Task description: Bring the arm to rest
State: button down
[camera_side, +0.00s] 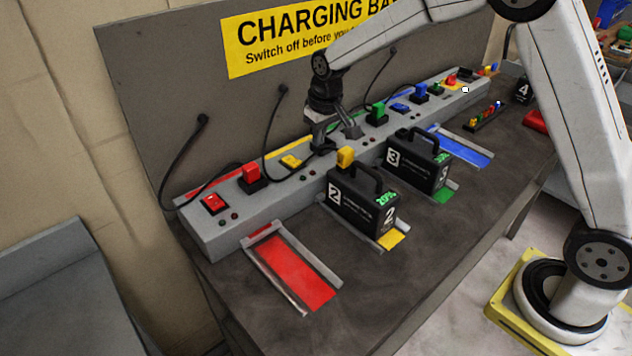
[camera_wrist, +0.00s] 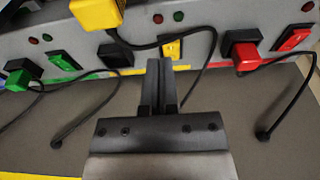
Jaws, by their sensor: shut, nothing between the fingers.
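My gripper (camera_side: 335,132) is over the grey charging strip (camera_side: 232,225) in the side view, behind the battery marked 2 (camera_side: 362,205). In the wrist view its two fingers (camera_wrist: 162,75) are together with nothing between them, near a yellow switch (camera_wrist: 172,50). A yellow plug (camera_wrist: 97,14) with a black cable is beside the fingers at upper left. That plug also shows by battery 2 in the side view (camera_side: 345,157); I cannot tell whether my gripper touches it.
The battery marked 3 (camera_side: 418,160) stands in the green bay. The red bay (camera_side: 290,272) and blue bay (camera_side: 460,146) are empty. A red plug (camera_side: 250,172) and a green plug (camera_side: 377,111) sit on the strip. Cables hang from the back panel (camera_side: 160,80) close around my gripper.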

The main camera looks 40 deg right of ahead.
jog(key=s+d+f, duration=0.1)
jog(key=s+f, duration=0.1)
jog(key=s, duration=2.2)
jog(key=shift+d+f+t, duration=0.15)
jog(key=shift+f+t, duration=0.05)
jog(key=shift+t, duration=0.1)
